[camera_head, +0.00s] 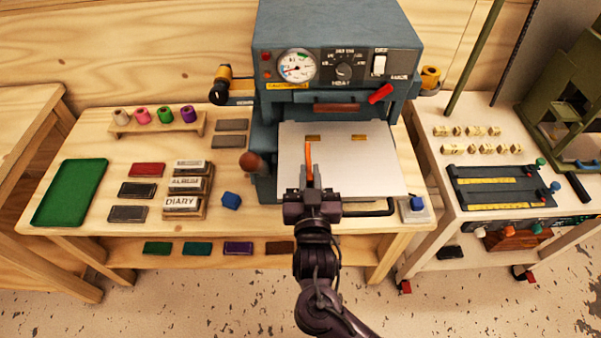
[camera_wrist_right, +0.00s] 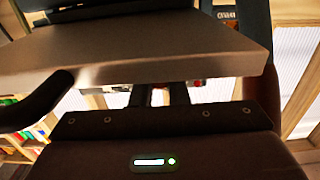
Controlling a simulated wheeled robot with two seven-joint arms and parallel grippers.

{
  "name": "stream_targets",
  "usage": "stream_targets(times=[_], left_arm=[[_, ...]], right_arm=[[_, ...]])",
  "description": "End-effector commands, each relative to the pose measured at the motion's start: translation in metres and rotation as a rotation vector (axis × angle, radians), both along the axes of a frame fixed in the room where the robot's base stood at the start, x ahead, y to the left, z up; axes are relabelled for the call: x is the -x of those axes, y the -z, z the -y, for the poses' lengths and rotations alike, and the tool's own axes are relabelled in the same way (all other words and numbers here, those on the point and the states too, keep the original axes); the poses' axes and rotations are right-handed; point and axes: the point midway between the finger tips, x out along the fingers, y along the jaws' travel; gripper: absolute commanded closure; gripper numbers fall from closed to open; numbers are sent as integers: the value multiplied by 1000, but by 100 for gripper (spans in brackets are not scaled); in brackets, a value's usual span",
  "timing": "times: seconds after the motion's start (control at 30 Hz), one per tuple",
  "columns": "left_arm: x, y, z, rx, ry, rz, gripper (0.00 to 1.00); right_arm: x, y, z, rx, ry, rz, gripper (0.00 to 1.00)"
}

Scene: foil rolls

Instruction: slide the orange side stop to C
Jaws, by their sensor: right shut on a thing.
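The orange side stop (camera_head: 308,156) is a thin upright strip on the pale plate (camera_head: 366,172) of the blue-grey press. It stands left of the plate's middle. My right gripper (camera_head: 311,184) reaches in from the front and is shut on the near end of the stop. In the right wrist view the two fingers (camera_wrist_right: 159,96) pass below the plate's front edge (camera_wrist_right: 150,62), and what lies between their tips is hard to make out. No letter C can be read on the plate. My left gripper is not in view.
The press (camera_head: 336,32) stands behind the plate, with a red lever (camera_head: 380,94). A brown knob (camera_head: 252,162) is left of the plate and a dark bar (camera_head: 378,208) at its front right. Blocks and a green tray (camera_head: 70,192) lie left.

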Motion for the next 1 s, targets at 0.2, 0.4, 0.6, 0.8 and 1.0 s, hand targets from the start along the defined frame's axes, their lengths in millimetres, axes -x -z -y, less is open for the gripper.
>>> stream_targets(times=[0.2, 0.4, 0.6, 0.8, 1.0], left_arm=[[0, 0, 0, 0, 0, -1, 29], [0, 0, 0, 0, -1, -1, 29], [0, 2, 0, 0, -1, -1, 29], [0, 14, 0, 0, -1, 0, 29], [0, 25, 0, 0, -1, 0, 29]], right_arm=[[0, 0, 0, -1, 3, 0, 75], [0, 0, 0, -2, 2, 1, 64], [2, 1, 0, -2, 1, 0, 64], [29, 4, 0, -6, -1, -3, 64], [62, 4, 0, -4, 0, -2, 64]])
